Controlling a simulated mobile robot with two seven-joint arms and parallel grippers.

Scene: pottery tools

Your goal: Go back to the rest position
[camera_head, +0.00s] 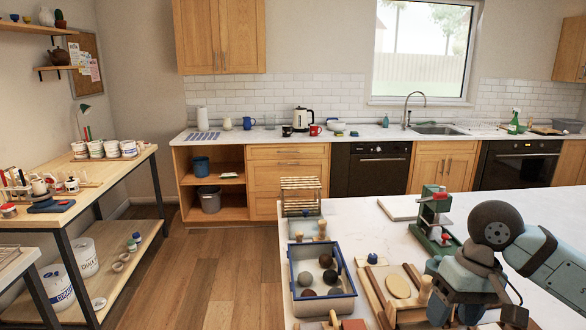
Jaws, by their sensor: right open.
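My right arm comes in from the right edge over the white worktop (362,215). My right gripper (470,314) hangs at the bottom right, pointing down, and is open. Its fingertips are cut off by the lower edge or hidden by its own body, and I see nothing held in it. My left gripper is not in view.
Near the right gripper stand a blue-rimmed tray (341,303) with several clay balls, a wooden tool tray (371,292) and a green press (432,215). A wooden rack (300,193) stands farther left. A shelf table (115,172) is at left; the floor (205,285) between is clear.

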